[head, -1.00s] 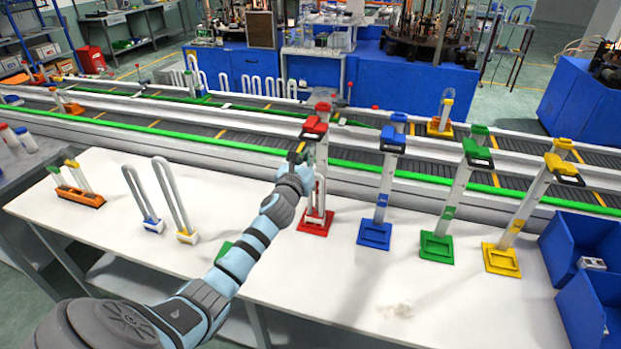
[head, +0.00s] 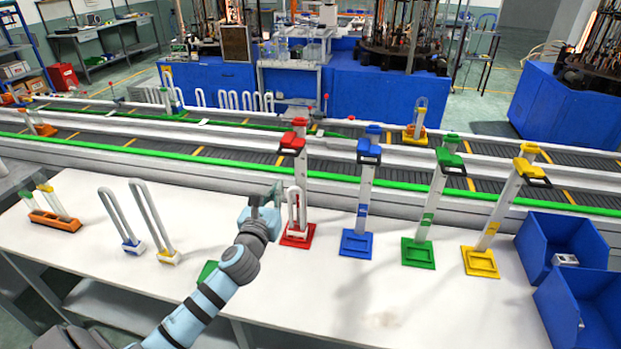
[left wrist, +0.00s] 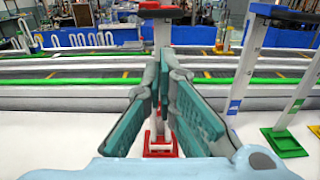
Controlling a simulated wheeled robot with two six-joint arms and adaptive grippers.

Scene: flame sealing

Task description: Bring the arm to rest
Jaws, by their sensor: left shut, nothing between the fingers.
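My left gripper (head: 268,196) is shut and empty, just left of the red stand (head: 298,236) in the head view. In the left wrist view its fingers (left wrist: 170,75) meet at the tips, in front of the red stand's post and base (left wrist: 160,146). A white U-shaped tube (head: 295,210) stands on the red stand's base. My left arm reaches over the white table from the lower left. My right gripper is not in view.
Blue (head: 357,243), green (head: 418,252) and yellow (head: 480,261) stands line up to the right. Two U-tubes (head: 120,220) (head: 152,220) and an orange rack (head: 55,221) stand at left. Blue bins (head: 562,245) are at the right. Conveyors run behind.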

